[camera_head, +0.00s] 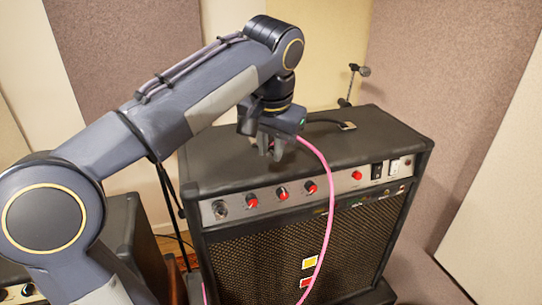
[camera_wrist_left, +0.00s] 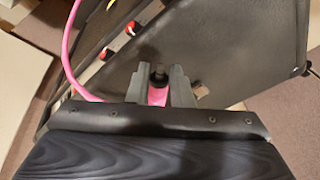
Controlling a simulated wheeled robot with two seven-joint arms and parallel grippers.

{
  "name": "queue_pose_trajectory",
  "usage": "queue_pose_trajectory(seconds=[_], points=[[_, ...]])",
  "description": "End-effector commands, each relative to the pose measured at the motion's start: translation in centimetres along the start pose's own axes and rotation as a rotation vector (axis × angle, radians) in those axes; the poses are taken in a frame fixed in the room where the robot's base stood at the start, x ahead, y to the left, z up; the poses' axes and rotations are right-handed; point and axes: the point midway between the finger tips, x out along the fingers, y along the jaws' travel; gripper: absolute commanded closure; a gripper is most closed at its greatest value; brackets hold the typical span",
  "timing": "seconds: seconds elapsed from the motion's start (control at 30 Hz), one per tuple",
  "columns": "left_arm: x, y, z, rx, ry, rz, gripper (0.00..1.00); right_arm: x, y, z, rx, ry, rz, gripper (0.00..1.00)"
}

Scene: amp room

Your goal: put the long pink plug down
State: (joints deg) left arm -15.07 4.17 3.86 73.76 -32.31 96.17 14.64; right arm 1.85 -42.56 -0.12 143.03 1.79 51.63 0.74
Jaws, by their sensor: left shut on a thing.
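My left gripper (camera_head: 270,150) is over the top of the black amplifier (camera_head: 372,135), toward its front edge. In the left wrist view, its two grey fingers (camera_wrist_left: 160,82) are shut on the long pink plug (camera_wrist_left: 157,95), which has a dark tip. A pink cable runs from the plug and hangs down over the amplifier's front in the head view. I cannot tell whether the plug touches the amplifier's top. Most of the plug's body is hidden by the fingers. My right gripper is not in view.
The amplifier's front panel has red knobs (camera_head: 282,194) and switches (camera_head: 377,171). A black handle (camera_head: 322,121) lies on its top. A microphone stand (camera_head: 350,85) rises behind. Another dark amplifier (camera_head: 122,225) stands at the left. The top's right part is clear.

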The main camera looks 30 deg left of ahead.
Motion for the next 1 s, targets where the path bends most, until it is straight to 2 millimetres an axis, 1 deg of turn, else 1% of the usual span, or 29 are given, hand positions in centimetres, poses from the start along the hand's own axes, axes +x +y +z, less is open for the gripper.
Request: queue_pose_trajectory(seconds=[0.03, 0.1, 0.2, 0.47, 0.83, 0.93, 0.97, 1.0], points=[[0.8, 0.2, 0.3, 0.002, -0.003, 0.000, 1.00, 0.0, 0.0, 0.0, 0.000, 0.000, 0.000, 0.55], [1.5, 0.3, 0.5, 0.002, -0.002, 0.000, 1.00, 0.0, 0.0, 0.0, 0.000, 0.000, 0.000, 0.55], [2.0, 0.4, 0.7, 0.001, 0.000, 0.001, 1.00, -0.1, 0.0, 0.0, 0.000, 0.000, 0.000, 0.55], [2.1, 0.4, 0.7, 0.001, 0.000, 0.001, 1.00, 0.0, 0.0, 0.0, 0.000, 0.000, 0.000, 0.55], [3.5, 0.7, 1.1, 0.003, -0.009, 0.000, 1.00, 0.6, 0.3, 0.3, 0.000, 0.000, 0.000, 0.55], [3.6, 0.7, 1.1, 0.004, -0.014, 0.000, 1.00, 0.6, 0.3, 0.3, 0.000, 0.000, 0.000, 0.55], [3.6, 0.7, 1.1, 0.004, -0.015, 0.000, 0.78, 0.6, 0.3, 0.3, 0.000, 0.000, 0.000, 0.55], [3.7, 0.7, 1.1, 0.004, -0.017, 0.000, 0.73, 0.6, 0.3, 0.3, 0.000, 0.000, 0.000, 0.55]])
